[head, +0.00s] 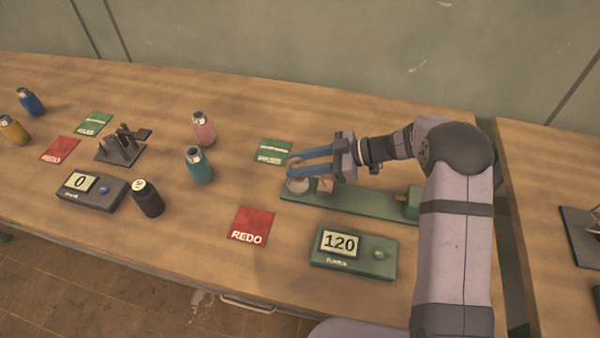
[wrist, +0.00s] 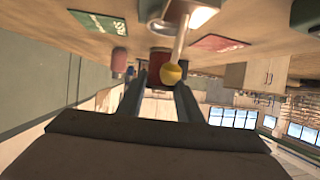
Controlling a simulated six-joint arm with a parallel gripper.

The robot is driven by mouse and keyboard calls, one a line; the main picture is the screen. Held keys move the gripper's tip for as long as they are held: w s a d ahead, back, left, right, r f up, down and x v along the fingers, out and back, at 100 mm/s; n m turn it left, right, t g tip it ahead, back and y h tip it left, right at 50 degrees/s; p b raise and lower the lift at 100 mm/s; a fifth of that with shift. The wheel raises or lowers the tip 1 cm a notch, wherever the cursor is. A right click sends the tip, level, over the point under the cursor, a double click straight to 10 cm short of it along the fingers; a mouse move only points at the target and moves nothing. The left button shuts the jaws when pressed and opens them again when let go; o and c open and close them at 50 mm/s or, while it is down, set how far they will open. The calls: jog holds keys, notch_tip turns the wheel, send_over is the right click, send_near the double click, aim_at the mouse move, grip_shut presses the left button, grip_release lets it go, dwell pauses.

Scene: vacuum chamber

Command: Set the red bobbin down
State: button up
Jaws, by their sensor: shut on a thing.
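My gripper (head: 291,165) is on the left part of the green fixture (head: 345,204), with its blue fingers pointing left. It is shut on the red bobbin (wrist: 158,57), which shows dark red between the fingertips in the wrist view. In the head view the bobbin is small and mostly hidden by the fingers. A pale round part (head: 298,186) of the fixture is just below the fingers. In the wrist view a pale rod with a yellow tip (wrist: 173,75) stands in front of the bobbin; I cannot tell whether they touch.
A green PASS card (head: 272,151) lies behind the fixture, a red REDO card (head: 251,225) in front left. A green box (head: 353,252) reads 120. Teal (head: 198,166), pink (head: 203,129) and black (head: 147,198) bottles stand left, near a grey box (head: 90,190) reading 0.

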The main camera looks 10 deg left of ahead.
jog(key=shift+f+p, duration=0.35)
jog(key=shift+f, duration=1.75)
jog(key=shift+f, duration=0.15)
jog(key=o, duration=1)
jog(key=shift+r, duration=0.25)
jog(key=shift+d, duration=0.3)
jog(key=b+v, duration=0.3)
jog(key=v, duration=0.8)
jog(key=shift+w+d+r, duration=0.1)
jog(key=shift+d+r, duration=0.05)
jog(key=shift+d, duration=0.05)
